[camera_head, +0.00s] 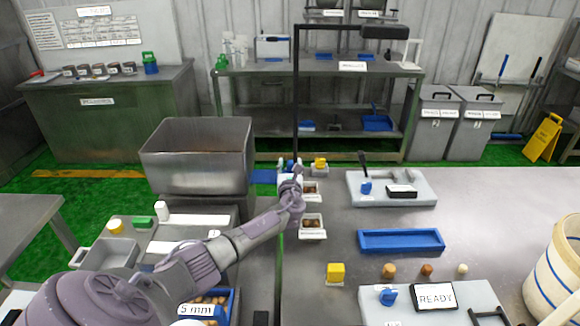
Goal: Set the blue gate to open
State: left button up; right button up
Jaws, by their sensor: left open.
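My left arm reaches in from the bottom left, and its gripper (290,172) is open at the right side of the steel hopper. Small blue parts (289,163) show right at the fingertips; the gripper partly hides them, and I cannot tell whether it touches them. A flat blue piece (263,176) shows between the hopper and the gripper. I cannot tell for sure which of these is the blue gate, nor its setting. My right gripper is not in view.
The steel hopper (196,165) stands left of the gripper.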

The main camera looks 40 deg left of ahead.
pick_arm(q)
jog(key=shift+s, duration=0.1)
jog(key=v, duration=1.2)
